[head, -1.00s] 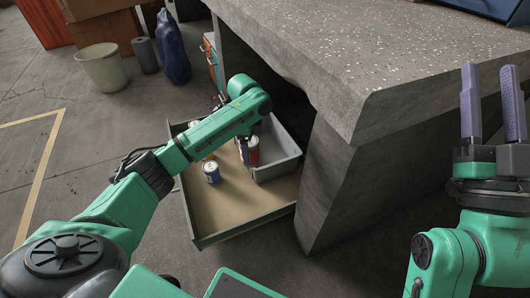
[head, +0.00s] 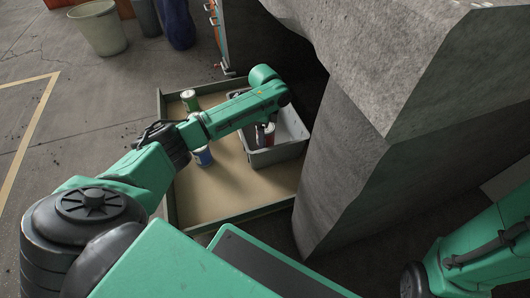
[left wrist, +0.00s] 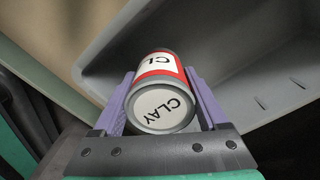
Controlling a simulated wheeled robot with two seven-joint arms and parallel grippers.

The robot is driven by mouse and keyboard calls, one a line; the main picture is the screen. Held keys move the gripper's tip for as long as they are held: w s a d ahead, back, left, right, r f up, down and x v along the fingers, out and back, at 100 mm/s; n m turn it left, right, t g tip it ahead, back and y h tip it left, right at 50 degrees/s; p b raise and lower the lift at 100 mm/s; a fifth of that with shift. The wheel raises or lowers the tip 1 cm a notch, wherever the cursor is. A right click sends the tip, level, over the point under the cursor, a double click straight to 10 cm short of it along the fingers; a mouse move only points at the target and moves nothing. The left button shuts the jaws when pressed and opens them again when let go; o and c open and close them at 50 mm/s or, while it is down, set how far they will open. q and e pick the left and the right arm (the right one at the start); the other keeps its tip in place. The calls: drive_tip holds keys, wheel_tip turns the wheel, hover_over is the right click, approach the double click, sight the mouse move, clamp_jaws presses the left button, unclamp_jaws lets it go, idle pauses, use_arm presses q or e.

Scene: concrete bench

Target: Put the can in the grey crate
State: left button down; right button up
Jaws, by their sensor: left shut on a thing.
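My left gripper (head: 265,125) is shut on a red and white can (head: 269,135) with a grey end. In the left wrist view the can (left wrist: 158,90) reads "CLAY" and sits between the two purple fingers (left wrist: 162,103). The grey crate (head: 281,154) stands in the right part of a shallow tray. In the head view the can overlaps the crate's opening near its left side; I cannot tell how far it is above the crate floor. The crate's inside (left wrist: 235,65) fills much of the wrist view and looks empty there. My right gripper is out of view.
The tray (head: 235,215) has a sandy floor and low dark rim. A concrete bench (head: 345,150) rises close on the right.

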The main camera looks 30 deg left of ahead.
use_arm(q)
wheel_tip(320, 180, down, 6)
drive_tip(key=b, duration=0.3)
drive_tip(key=shift+r, duration=0.5)
drive_tip(key=shift+f, duration=0.1)
unclamp_jaws()
